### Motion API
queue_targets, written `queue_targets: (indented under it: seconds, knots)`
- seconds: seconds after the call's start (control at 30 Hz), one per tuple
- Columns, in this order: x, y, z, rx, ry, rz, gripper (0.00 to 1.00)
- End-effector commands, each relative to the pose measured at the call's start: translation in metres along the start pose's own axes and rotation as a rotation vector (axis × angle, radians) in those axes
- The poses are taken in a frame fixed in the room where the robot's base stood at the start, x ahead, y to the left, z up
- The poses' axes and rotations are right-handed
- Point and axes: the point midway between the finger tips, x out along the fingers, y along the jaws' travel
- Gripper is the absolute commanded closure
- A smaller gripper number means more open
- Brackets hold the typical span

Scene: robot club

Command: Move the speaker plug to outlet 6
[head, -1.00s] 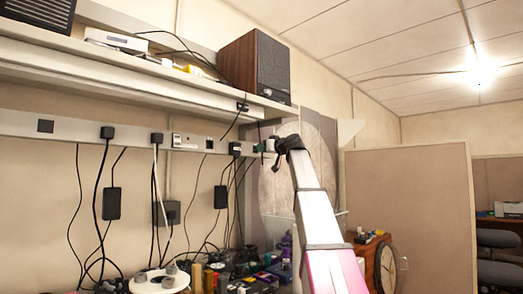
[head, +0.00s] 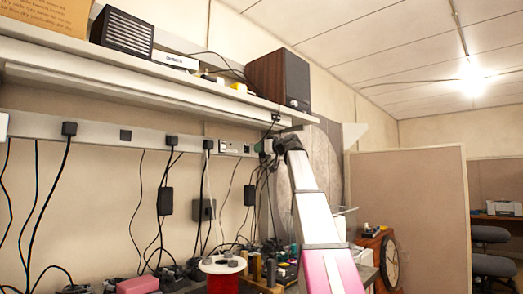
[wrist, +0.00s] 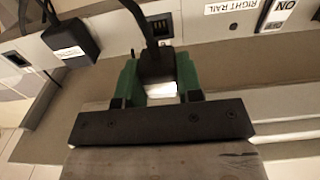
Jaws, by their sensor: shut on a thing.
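My gripper (wrist: 157,80) has green fingers and is shut on a black plug (wrist: 156,62) with a thick black cable running up in the wrist view. An empty-looking outlet (wrist: 161,26) shows just behind the plug on the grey rail. I see no sign that the plug is seated in it. In the head view my gripper (head: 266,148) is at the rail's right part, and the held plug is hard to make out. The wooden speaker (head: 280,78) stands on the shelf above. I can read no outlet numbers.
In the wrist view a black plug (wrist: 70,40) sits on the rail left of mine; an ON-marked switch (wrist: 277,14) and an upside-down RIGHT RAIL label (wrist: 232,6) are right. In the head view, several cables hang below the rail (head: 100,132). The shelf (head: 170,78) overhangs it.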

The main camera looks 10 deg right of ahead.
Motion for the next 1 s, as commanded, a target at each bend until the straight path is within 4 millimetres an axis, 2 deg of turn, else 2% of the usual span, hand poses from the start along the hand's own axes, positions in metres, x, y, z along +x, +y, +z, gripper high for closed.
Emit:
queue_targets:
  seconds: [0.7,1.0]
  knots:
    - [0.044,0.001,0.000,0.000,0.000,0.000,0.87]
    - [0.050,0.000,0.000,0.000,0.001,0.001,0.87]
